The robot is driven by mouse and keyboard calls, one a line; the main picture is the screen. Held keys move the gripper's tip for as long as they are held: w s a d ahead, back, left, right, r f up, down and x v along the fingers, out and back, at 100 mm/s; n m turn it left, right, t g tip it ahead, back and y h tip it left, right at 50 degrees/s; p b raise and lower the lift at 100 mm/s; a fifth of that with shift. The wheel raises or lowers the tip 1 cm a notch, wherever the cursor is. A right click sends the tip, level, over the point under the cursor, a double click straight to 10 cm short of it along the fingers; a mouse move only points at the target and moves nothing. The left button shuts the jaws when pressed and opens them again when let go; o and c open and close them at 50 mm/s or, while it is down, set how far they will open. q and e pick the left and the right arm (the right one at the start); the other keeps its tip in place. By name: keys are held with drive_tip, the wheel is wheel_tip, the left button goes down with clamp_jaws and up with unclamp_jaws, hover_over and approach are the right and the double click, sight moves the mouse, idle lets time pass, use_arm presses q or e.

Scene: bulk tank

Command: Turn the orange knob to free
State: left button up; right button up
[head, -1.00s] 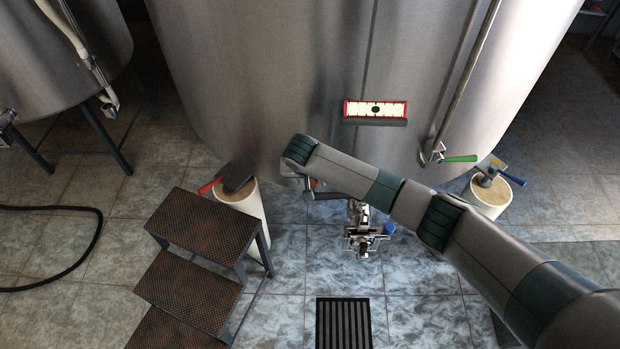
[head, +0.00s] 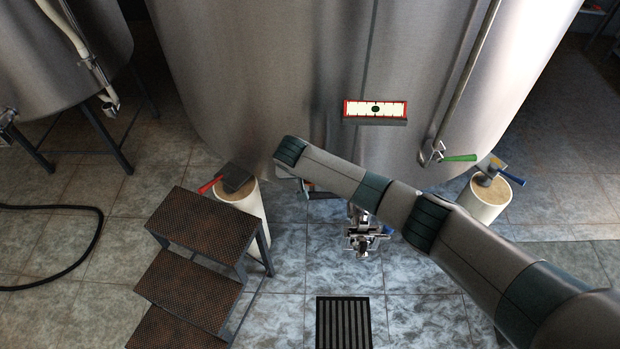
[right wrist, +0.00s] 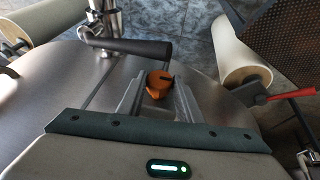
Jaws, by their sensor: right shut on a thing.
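The orange knob (right wrist: 155,85) shows in the right wrist view, between the two fingers of my right gripper (right wrist: 159,92). The gripper is shut on it. The knob has a dark notch on its right side, and its lower part points toward the camera. In the head view my right arm reaches in from the right to the lower front of the big steel tank (head: 270,90). There the arm's end hides the knob and most of the gripper. My left gripper is not in view.
A black handle (right wrist: 125,46) lies close by the knob, with metal valve fittings (head: 362,238) below the tank. Brown steps (head: 205,225) stand at left. A floor drain (head: 343,322) lies in front.

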idle(0.3)
drive_tip(key=o, duration=1)
drive_tip(key=shift+o, duration=0.2)
drive_tip(key=shift+r, duration=0.1)
drive_tip(key=b+v, duration=0.2)
drive_tip(key=v, duration=1.5)
drive_tip(key=shift+a+b, duration=0.25)
drive_tip(key=shift+b, duration=0.15)
drive_tip(key=shift+s, duration=0.15)
